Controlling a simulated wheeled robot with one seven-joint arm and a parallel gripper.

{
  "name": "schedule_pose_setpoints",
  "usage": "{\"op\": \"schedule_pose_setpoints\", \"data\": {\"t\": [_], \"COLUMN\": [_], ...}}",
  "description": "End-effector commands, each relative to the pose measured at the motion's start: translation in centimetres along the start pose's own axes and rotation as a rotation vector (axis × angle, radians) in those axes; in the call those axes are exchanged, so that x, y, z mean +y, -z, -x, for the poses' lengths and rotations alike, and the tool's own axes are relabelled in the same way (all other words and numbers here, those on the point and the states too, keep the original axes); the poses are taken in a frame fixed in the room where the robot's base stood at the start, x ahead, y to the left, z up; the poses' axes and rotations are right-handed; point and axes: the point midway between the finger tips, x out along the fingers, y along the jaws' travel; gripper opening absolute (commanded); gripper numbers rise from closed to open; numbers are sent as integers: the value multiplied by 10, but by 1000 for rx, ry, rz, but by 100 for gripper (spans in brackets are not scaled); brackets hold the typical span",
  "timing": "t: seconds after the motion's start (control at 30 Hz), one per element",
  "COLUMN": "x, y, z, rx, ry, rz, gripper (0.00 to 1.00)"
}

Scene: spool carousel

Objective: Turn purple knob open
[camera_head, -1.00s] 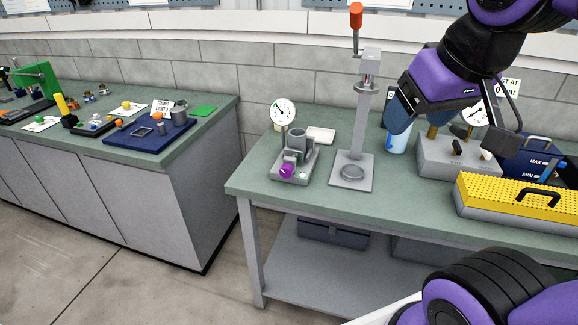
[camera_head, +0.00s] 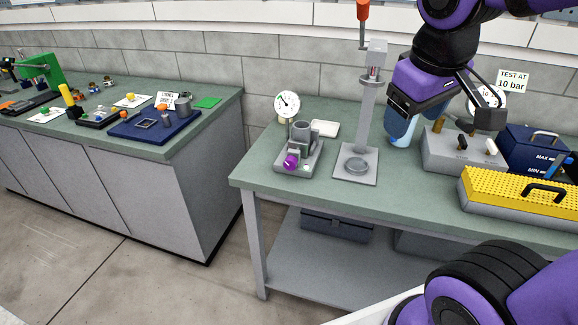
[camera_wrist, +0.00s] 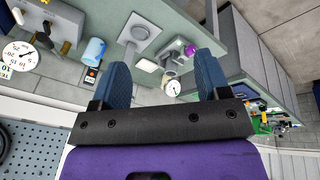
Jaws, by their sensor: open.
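The purple knob (camera_head: 291,162) is on the front of a small grey fixture (camera_head: 302,150) near the left end of the right-hand bench. A round white gauge (camera_head: 287,105) stands behind it. In the wrist view the knob (camera_wrist: 191,49) shows near the top, just beside the right finger. My gripper (camera_head: 436,116) is open and empty, high over the bench to the right of the knob and well apart from it. In the wrist view its two blue fingers (camera_wrist: 162,78) frame the gauge and part of the fixture.
A tall grey press (camera_head: 362,120) with a red-handled lever stands between the knob fixture and my gripper. A blue cup (camera_head: 402,135), a grey valve block (camera_head: 462,152) and a yellow-topped box (camera_head: 520,195) stand to the right.

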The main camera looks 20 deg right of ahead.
Motion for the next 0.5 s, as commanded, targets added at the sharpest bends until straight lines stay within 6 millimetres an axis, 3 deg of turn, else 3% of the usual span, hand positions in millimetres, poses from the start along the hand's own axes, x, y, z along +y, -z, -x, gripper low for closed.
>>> {"op": "schedule_pose_setpoints", "data": {"t": [0.5], "x": [15], "y": [57], "z": [-83], "rx": [-427], "ry": [-316], "rz": [533], "gripper": [69]}}
